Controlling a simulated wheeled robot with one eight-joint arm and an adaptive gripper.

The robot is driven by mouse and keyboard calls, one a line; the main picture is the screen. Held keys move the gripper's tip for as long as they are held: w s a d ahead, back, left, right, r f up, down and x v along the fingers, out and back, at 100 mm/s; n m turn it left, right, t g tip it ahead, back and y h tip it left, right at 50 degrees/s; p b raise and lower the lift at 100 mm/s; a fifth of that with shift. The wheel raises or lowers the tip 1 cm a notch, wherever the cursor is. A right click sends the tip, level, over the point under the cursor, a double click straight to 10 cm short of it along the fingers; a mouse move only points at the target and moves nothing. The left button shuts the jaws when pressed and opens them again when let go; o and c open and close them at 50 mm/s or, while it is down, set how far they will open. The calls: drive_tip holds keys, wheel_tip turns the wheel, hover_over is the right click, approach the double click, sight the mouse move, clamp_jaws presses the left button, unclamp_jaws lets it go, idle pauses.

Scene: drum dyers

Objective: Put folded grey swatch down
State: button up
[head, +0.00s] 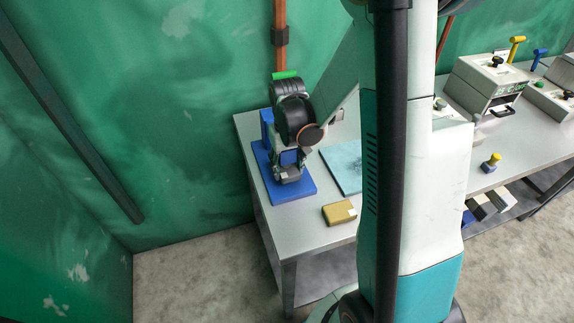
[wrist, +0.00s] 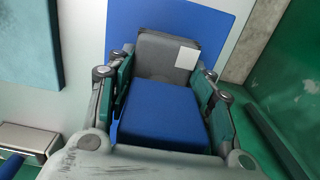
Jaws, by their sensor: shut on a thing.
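The folded grey swatch (wrist: 158,57), a grey block with a white label, shows between the fingertips of my gripper (wrist: 163,82) in the wrist view. A blue surface (wrist: 162,112) lies nearer the camera between the fingers; I cannot tell what it belongs to. In the head view my gripper (head: 288,172) points down over a flat blue mat (head: 298,190) on the table's left end. Its fingers are shut on the grey swatch, close above or at the mat. Contact between swatch and mat cannot be made out.
A teal mat (head: 343,165) lies right of the blue mat. Grey machines (head: 490,78) stand further right. A green wall (head: 170,110) is close on the left.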

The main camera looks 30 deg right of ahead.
drive_tip(key=shift+f+b, duration=0.35)
drive_tip(key=shift+f, duration=0.1)
drive_tip(key=o, duration=1)
drive_tip(key=shift+r+p, duration=0.55)
wheel_tip(320, 180, up, 12)
drive_tip(key=p, duration=0.3)
drive_tip(key=shift+r, duration=0.1)
